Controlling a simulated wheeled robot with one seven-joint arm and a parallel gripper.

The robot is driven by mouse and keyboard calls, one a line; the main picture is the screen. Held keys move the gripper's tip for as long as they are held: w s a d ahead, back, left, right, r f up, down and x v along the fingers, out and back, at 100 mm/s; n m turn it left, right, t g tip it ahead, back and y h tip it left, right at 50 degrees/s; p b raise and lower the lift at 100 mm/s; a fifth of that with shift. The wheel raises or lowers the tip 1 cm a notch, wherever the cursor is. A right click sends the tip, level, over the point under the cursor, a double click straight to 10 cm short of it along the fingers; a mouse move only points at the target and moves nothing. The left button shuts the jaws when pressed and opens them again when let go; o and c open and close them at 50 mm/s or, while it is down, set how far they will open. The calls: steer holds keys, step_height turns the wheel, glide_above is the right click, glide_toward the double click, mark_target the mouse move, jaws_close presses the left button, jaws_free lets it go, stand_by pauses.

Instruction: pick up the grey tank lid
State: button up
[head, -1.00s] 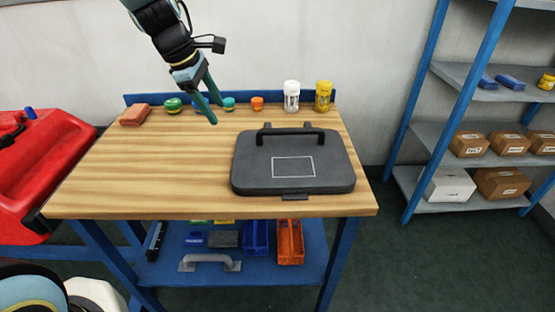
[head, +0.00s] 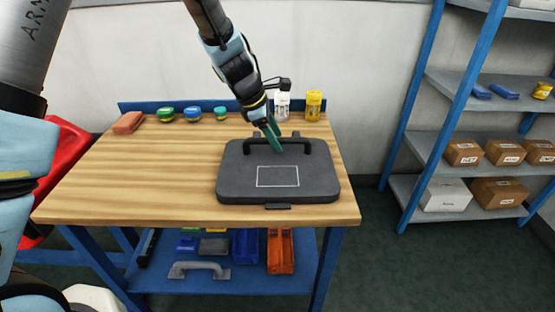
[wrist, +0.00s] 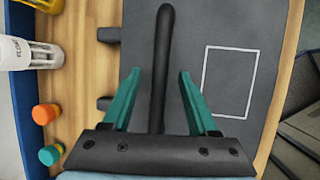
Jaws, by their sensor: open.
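The grey tank lid (head: 235,180) lies flat on the right part of the wooden workbench. It is dark grey, with a white rectangle outline on top and a black bar handle (head: 296,147) near its back edge. My gripper (head: 273,140) is over the handle, its green fingers pointing down. In the wrist view the fingers of my gripper (wrist: 158,78) are apart, with the handle (wrist: 165,40) running between them. The lid (wrist: 265,28) fills much of that view. I cannot tell how far the fingertips reach down beside the handle.
Along the bench's (head: 110,185) back edge stand a brick-red block (head: 128,123), several small coloured caps, a white-capped jar (head: 282,106) and a yellow jar (head: 313,106). A blue shelf rack (head: 420,150) stands at the right. The bench's left half is clear.

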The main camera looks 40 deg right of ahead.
steer(key=shift+x, duration=1.1)
jaws_close()
stand_by(0.6)
